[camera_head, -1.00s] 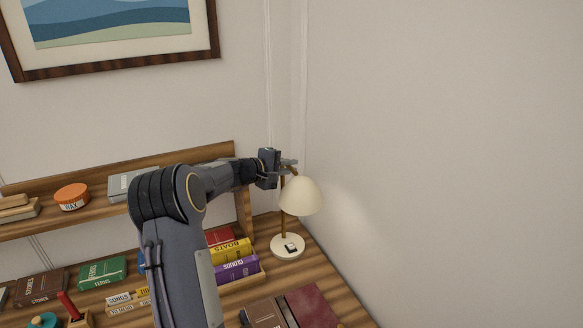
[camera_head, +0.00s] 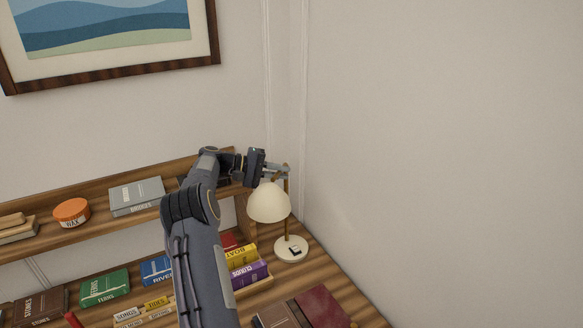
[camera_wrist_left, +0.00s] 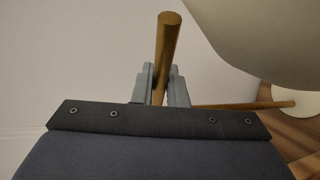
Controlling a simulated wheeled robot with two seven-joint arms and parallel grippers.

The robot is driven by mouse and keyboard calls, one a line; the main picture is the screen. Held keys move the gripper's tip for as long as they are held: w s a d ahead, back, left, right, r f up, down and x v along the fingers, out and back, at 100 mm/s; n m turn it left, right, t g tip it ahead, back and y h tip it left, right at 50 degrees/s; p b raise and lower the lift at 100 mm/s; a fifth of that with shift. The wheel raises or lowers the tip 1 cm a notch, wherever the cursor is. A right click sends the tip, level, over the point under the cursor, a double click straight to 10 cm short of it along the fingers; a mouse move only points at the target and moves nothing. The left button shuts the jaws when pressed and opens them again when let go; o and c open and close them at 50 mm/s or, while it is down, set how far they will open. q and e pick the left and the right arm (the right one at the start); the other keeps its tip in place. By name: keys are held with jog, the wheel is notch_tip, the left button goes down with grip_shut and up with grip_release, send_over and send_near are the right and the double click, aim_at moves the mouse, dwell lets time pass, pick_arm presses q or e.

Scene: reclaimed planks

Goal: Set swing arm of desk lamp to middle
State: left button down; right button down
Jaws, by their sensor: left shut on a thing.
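The desk lamp has a cream shade (camera_head: 269,203), a wooden post (camera_head: 287,188) and a round white base (camera_head: 291,249) on the desk. The shade hangs to the left of the post. My left gripper (camera_head: 277,170) is at the top of the lamp, just above the shade. In the left wrist view its two fingers (camera_wrist_left: 161,86) are shut on the wooden swing arm (camera_wrist_left: 167,45), whose round end points up past them. The shade (camera_wrist_left: 270,35) is close by at upper right, and the post (camera_wrist_left: 245,105) runs to the right toward the base. My right gripper is not in view.
A shelf (camera_head: 110,190) behind my left arm holds a grey book (camera_head: 137,195) and an orange tin (camera_head: 72,212). Several books stand and lie on the desk, with a dark red one (camera_head: 322,308) in front of the lamp. A bare wall (camera_head: 450,150) rises close on the right.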

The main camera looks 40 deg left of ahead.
pick_arm(q)
jog(key=shift+s+a+f, duration=0.1)
dwell(0.3)
jog(key=c, duration=1.5)
grip_release()
jog(key=shift+o, duration=0.2)
jog(key=b+v, duration=0.1)
jog(key=v, duration=0.6)
jog(key=shift+s+a, duration=0.25)
jog(key=shift+a, duration=0.05)
